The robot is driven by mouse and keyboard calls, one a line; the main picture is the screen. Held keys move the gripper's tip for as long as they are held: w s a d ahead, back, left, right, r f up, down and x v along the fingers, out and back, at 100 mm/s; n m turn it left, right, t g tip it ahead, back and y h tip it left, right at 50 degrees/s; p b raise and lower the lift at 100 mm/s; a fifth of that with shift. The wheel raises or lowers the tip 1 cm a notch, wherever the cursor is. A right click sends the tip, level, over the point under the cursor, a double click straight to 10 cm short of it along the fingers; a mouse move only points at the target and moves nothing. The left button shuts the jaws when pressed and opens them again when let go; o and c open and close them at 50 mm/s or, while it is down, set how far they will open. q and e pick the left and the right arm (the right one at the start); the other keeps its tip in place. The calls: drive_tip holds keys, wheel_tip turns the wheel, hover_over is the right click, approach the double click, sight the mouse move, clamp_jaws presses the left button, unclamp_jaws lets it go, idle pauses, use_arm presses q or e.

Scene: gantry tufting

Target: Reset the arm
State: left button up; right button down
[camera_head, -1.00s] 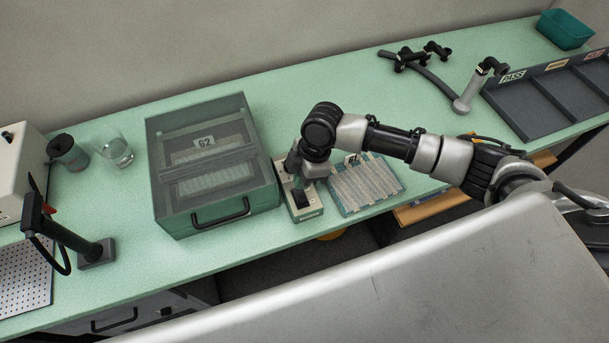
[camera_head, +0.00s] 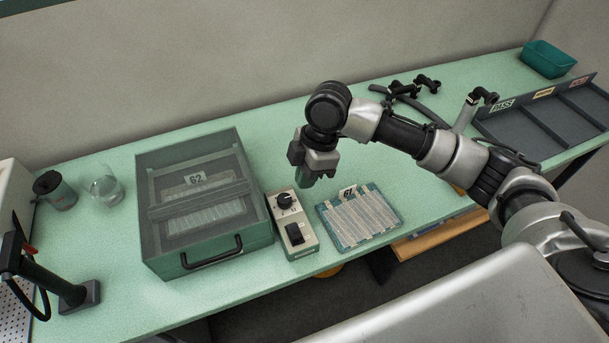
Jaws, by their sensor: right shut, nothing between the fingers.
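My right arm reaches in from the right over the bench. Its gripper (camera_head: 308,181) points down, shut and empty, above the bench just behind and right of a small control box (camera_head: 305,241) with a black knob (camera_head: 285,200) and a black rocker switch (camera_head: 295,234). The gripper is apart from the box. My left gripper is out of view.
A green lidded case labelled 62 (camera_head: 158,249) stands left of the control box. A grey sorting tray (camera_head: 528,136) and a teal bin (camera_head: 549,59) are at the right. A glass (camera_head: 104,188) stands left.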

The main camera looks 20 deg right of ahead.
drive_tip(key=shift+f, duration=0.1)
drive_tip(key=s+a+f+m+t+y, duration=0.25)
drive_tip(key=s+a+f+m, duration=0.4)
drive_tip(key=s, duration=0.35)
drive_tip(key=s+d+f+m+t+h, duration=0.25)
drive_tip(key=s+d+m+h, duration=0.25)
drive_tip(key=s+d+m, duration=0.55)
wheel_tip(320, 180, down, 29)
drive_tip(key=s+n+g+b, duration=0.1)
drive_tip(key=g+b, duration=0.1)
drive_tip(key=b, duration=0.2)
drive_tip(key=s+d+f+g+b, duration=0.1)
drive_tip(key=s+d+f+b, duration=0.2)
drive_tip(key=s+f, duration=1.3)
wheel_tip(320, 180, down, 4)
drive_tip(key=shift+s+d+f+h, duration=0.2)
drive_tip(key=shift+s+d+h, duration=0.05)
drive_tip(key=shift+s+h, duration=0.15)
